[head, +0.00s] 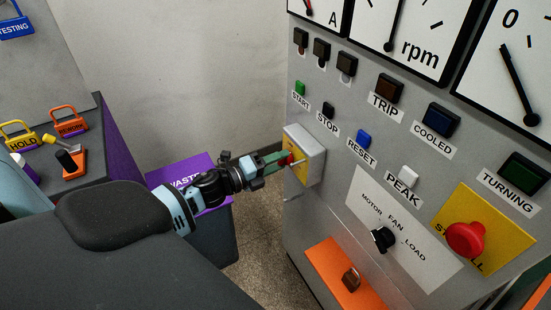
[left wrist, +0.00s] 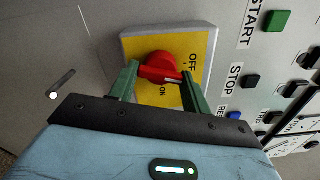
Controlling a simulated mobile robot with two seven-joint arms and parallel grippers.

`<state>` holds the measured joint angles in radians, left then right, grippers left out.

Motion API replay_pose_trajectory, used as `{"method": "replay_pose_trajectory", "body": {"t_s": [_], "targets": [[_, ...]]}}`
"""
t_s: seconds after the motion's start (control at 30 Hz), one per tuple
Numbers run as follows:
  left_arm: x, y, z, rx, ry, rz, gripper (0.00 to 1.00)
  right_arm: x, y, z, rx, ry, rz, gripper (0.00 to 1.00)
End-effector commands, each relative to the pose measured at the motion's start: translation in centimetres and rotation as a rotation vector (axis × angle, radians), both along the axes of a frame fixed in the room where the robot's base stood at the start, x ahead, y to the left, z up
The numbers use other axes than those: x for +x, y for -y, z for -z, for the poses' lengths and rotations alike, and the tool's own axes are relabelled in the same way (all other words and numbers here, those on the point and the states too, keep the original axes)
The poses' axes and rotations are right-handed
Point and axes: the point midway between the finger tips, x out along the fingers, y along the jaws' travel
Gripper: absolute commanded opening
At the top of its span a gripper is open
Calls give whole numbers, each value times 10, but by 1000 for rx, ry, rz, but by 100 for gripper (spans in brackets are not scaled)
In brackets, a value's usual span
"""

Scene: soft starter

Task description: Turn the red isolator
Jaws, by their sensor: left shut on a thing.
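The red isolator (left wrist: 160,68) is a round red knob with a raised handle on a yellow plate (left wrist: 204,45) marked OFF and ON. The plate sits on a grey box (head: 315,160) on the side of the grey control cabinet. My left gripper (left wrist: 164,80) is shut on the isolator's handle, one green finger on each side. In the head view the left gripper (head: 285,163) reaches the box from the left, and its fingers cover part of the red knob. My right gripper does not show.
A red mushroom button (head: 465,239) is at lower right. A purple-topped waste bin (head: 222,240) stands below my left arm. A side table at left holds padlocks (head: 68,119).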

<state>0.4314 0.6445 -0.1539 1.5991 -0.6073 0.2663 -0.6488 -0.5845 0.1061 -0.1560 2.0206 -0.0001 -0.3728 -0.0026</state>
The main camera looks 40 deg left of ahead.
Motion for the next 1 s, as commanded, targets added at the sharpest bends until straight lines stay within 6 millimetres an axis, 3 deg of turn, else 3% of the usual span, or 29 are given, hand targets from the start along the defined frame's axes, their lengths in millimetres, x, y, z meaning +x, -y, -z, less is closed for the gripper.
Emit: {"method": "replay_pose_trajectory", "body": {"t_s": [0.4, 1.0], "targets": [[0, 0, -1, -238, -99, 1, 25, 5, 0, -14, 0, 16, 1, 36], [0, 1, 0, -304, -127, 1, 25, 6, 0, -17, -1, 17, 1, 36]]}}
